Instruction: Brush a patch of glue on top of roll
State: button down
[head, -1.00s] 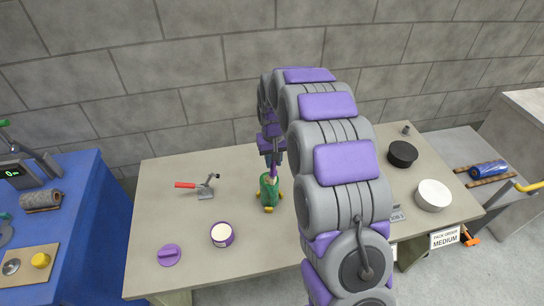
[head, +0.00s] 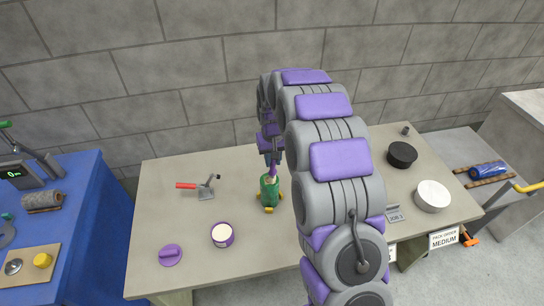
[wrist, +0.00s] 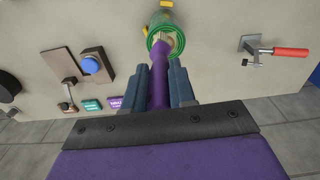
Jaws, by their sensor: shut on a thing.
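My gripper (wrist: 160,76) is shut on the purple handle of a brush (wrist: 159,88). The brush points down at the green roll (head: 269,195), which stands on the table between yellow supports. In the wrist view the pale brush end overlaps the ringed top of the roll (wrist: 177,45); I cannot tell whether they touch. Whether any glue is on the roll's top is not clear. A purple pot with a whitish filling (head: 222,235) stands open to the left of the roll. A purple lid (head: 170,255) lies left of the pot.
A red-handled clamp (head: 201,188) sits at the table's back left. A black disc (head: 402,155) and a white round thing (head: 433,196) are at the right.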

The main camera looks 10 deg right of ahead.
jog(key=shift+a, duration=0.15)
jog(key=shift+a, duration=0.85)
jog(key=shift+w, duration=0.1)
jog(key=shift+p, duration=0.85)
dwell(2.1)
jog(key=shift+d, duration=0.1)
